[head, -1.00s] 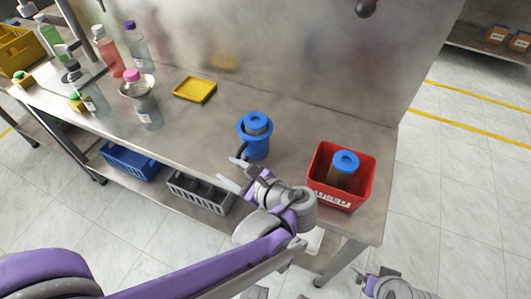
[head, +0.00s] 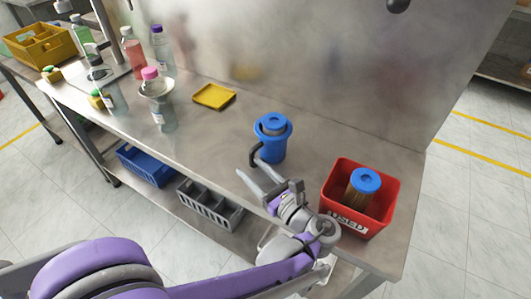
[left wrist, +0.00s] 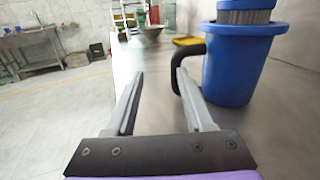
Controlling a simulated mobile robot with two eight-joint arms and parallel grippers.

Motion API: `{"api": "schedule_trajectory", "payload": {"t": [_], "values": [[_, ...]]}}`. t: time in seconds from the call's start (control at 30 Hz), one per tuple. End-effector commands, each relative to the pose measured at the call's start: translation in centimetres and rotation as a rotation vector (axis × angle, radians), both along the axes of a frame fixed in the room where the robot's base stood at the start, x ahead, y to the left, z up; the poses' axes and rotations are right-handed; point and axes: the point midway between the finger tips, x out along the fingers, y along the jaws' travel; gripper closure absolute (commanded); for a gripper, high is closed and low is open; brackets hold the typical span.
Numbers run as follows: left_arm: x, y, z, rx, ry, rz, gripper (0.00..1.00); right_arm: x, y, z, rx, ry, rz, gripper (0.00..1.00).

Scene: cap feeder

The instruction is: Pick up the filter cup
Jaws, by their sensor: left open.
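A blue filter cup (head: 272,144) with a black side handle (head: 257,153) stands upright on the steel bench; a grey pleated cylinder with a blue top (head: 273,124) sits in it. My left gripper (head: 249,167) is open and empty, low in front of the cup on its handle side. In the left wrist view, the cup (left wrist: 238,65) is right of the open fingers (left wrist: 158,72). The handle (left wrist: 187,52) hangs close to the right fingertip; I cannot tell whether they touch. My right gripper is not in view.
A red labelled bin (head: 381,211) holding a brown filter with a blue cap (head: 366,181) stands right of the cup. A yellow tray (head: 213,96) lies behind left. A funnelled bottle (head: 161,108) and other bottles stand further left. Bench surface between tray and cup is clear.

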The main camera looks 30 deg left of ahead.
Motion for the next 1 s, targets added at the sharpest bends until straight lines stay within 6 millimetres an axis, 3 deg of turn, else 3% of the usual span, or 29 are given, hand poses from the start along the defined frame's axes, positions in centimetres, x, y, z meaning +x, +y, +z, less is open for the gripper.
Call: {"api": "schedule_trajectory", "payload": {"t": [0.27, 0.57, 0.87, 1.0], "values": [[1.1, 3.9, -0.1, 0.0, 0.001, 0.005, 0.47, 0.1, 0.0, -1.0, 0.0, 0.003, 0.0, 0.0], [1.3, 4.3, 0.0, -0.001, 0.0, 0.001, 0.47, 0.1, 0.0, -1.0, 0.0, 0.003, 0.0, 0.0], [1.3, 4.3, 0.0, -0.001, 0.0, 0.001, 0.99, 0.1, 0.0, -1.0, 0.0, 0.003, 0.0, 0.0], [1.3, 4.3, 0.0, -0.001, 0.0, 0.001, 1.0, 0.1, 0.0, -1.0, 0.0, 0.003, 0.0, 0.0]]}}
